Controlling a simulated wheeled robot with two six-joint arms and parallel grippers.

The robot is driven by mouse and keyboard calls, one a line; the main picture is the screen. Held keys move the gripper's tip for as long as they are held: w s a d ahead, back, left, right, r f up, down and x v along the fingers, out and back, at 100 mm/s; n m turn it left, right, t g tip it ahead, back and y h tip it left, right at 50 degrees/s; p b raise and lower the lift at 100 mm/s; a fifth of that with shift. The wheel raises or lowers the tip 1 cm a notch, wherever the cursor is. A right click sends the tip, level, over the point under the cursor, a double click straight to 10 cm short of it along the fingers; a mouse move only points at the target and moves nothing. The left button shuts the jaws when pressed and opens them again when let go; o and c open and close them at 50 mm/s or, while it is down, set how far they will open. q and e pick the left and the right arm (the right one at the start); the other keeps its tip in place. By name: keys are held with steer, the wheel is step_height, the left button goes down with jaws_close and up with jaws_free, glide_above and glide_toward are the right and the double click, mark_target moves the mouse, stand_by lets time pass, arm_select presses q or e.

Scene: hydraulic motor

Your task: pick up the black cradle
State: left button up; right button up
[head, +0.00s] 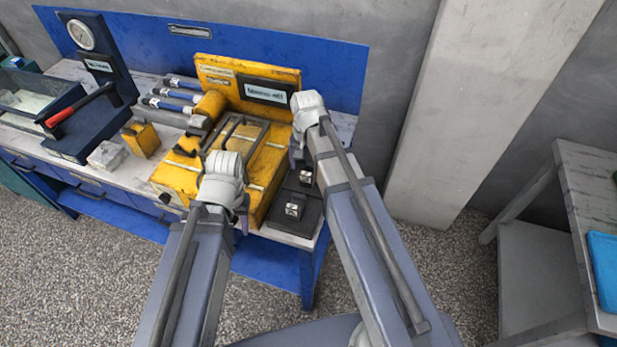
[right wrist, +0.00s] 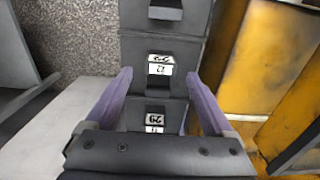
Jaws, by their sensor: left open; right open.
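Black labelled blocks stand in a row at the bench's right end. The one nearest the front (head: 291,207) has a small numbered tag, and another (head: 305,180) sits behind it. I cannot tell for sure which is the black cradle. My right gripper (head: 298,160) is over the row, its fingers partly hidden by the wrist. In the right wrist view, its open purple fingers (right wrist: 160,76) lie on either side of a black block (right wrist: 134,58), with nothing held. My left gripper (head: 241,212) is open by the yellow machine's front right side, mostly hidden behind its wrist.
A yellow machine (head: 180,176) stands immediately left of the blocks; its side also shows close by in the right wrist view (right wrist: 262,62). A blue back panel (head: 335,75) rises behind. Grey cylinders (head: 170,103) lie left of the machine. A separate table (head: 585,165) stands far right.

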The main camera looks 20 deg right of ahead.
mark_target(307, 175)
step_height(307, 175, down, 5)
steer(key=b, duration=0.4)
steer(key=shift+b, duration=0.3)
steer(key=shift+r, duration=0.1)
jaws_close()
stand_by(0.5)
